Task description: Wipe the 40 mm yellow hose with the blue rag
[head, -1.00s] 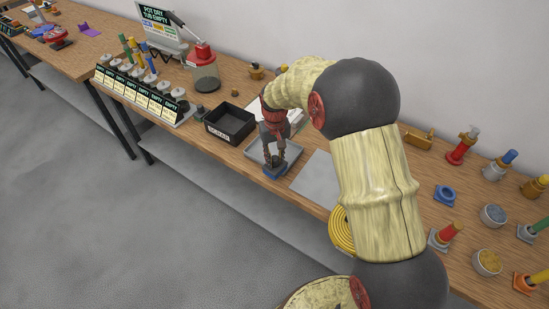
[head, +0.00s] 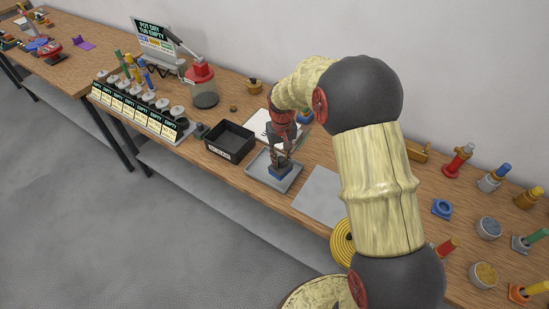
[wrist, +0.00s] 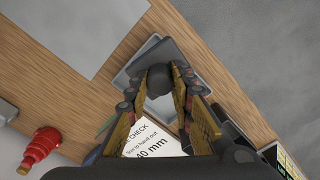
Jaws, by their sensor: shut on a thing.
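My gripper (head: 283,155) points down over the shallow grey tray (head: 257,170). A coiled yellow hose (head: 342,243) lies at the table's front edge, partly hidden by my arm. No size mark shows on it.
A black box (head: 229,141) stands left of the tray and a flat grey plate (head: 317,195) right of it. A white card (wrist: 148,140) reads "40 mm". Coloured valves and cups fill the right. A labelled rack (head: 135,115) and red-topped jar (head: 203,87) stand left.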

